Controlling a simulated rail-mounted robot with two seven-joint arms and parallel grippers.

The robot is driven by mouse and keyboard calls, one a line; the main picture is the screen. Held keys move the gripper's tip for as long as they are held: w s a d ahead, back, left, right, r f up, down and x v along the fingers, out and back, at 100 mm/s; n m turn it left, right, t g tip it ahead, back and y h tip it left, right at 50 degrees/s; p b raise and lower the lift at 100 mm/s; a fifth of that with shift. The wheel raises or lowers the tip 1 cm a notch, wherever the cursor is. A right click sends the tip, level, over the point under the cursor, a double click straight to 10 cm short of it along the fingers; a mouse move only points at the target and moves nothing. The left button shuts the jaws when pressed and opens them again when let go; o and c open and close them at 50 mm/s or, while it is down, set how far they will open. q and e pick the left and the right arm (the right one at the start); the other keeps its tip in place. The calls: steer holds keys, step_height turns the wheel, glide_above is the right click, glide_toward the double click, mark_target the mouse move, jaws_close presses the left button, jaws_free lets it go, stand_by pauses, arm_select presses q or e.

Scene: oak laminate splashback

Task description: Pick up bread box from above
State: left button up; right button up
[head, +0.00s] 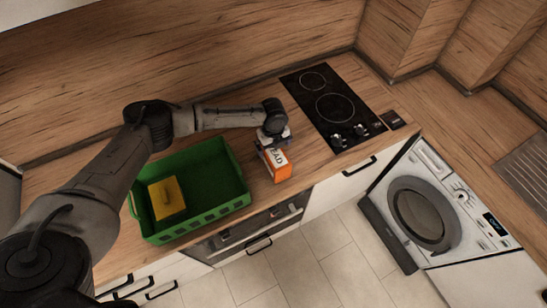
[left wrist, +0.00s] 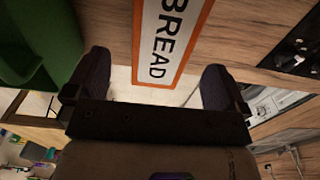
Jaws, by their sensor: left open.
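The bread box (head: 279,162) is orange and white with dark lettering and stands on the wooden counter, right of the green crate. My left gripper (head: 269,150) is above and at the box's back edge in the head view, with its arm coming in from the left. In the left wrist view the box's face reading BREAD (left wrist: 168,45) lies between the two dark fingers. Gaps show on both sides, so the left gripper is open and not closed on the box. The gripper hides part of the box's top in the head view. My right gripper is not in view.
A green crate (head: 242,201) with a yellow item (head: 167,197) in it stands just left of the box. A black cooktop (head: 335,108) lies to the right. The counter's front edge is close to the box. A washing machine (head: 424,212) stands at the far right.

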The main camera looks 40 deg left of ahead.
mark_target(273, 151)
arm_select(q)
steer(key=shift+w+a+f+p, duration=0.1)
steer(key=shift+w+f+p, duration=0.1)
steer(key=shift+f, duration=1.1)
steer(key=shift+w+a+f+p, duration=0.1)
steer(key=shift+f+p, duration=0.05)
steer(key=shift+f, duration=1.1)
steer(key=c, duration=1.2)
steer(key=shift+r, duration=0.1)
